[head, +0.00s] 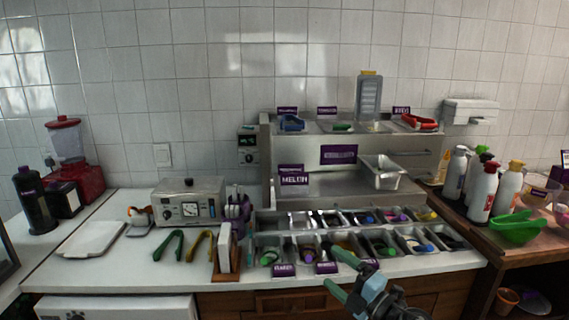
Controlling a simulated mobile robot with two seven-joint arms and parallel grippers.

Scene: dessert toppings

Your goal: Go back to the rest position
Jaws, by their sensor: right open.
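My right gripper (338,272) comes in from the bottom edge, right of the middle. Its two teal fingers are apart and nothing shows between them. It is in front of the counter's front edge, near the topping bins (400,242). My left gripper is not in view.
Green tongs (168,244) and yellow tongs (198,245) lie on the white counter (110,270). A white tray (91,239) is at left. Several bottles (482,192) and a green bowl (516,228) stand at right. A metal pan (382,172) sits above the bins.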

